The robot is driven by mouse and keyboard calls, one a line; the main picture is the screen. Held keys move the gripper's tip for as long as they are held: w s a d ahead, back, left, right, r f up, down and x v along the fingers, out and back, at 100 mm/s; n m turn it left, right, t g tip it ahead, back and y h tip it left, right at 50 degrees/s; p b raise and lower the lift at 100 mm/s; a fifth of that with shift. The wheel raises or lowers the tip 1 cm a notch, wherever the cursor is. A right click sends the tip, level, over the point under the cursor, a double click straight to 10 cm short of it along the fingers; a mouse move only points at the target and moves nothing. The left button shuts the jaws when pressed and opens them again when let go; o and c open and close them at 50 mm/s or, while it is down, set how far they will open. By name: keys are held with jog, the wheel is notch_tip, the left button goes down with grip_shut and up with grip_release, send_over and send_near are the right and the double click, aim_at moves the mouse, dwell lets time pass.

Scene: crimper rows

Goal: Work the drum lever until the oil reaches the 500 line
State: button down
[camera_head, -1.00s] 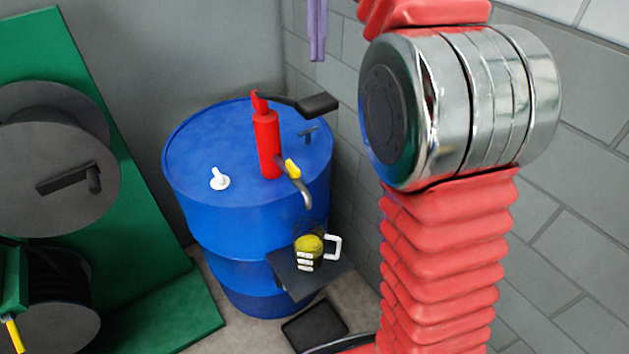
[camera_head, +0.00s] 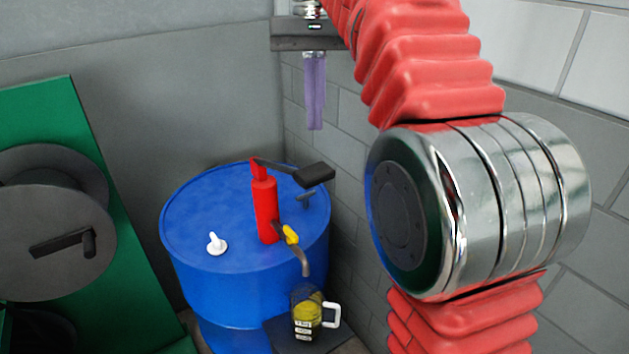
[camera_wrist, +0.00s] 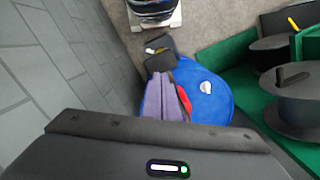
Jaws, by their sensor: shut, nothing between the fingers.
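The blue drum (camera_head: 215,290) carries a red pump (camera_head: 265,212) with a black lever (camera_head: 316,175) that slants down to the right, its pad above the drum top. A clear jug (camera_head: 303,300) with yellow oil and a white handle stands on a dark shelf below the curved spout (camera_head: 304,262). Its marks are too small to read against the oil level. My gripper (camera_head: 315,127) hangs above the lever in the picture, apart from it, its purple fingers shut and empty. In the wrist view the fingers (camera_wrist: 180,92) hide part of the drum (camera_wrist: 213,100) and pump.
A white cap (camera_head: 216,244) sits on the drum top, and a yellow valve handle (camera_head: 290,234) is on the spout. A green stand with a grey crank reel (camera_head: 45,240) is at left. A grey block wall (camera_head: 345,130) runs close along the right.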

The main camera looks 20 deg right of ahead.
aim_at(315, 169)
jog(key=shift+f, duration=0.2)
jog(key=shift+s+f, duration=0.15)
jog(key=shift+f, duration=1.3)
jog(key=shift+s+f, duration=0.15)
jog(key=shift+f, duration=1.3)
jog(key=shift+a+f, duration=0.1)
jog(key=shift+f, duration=0.3)
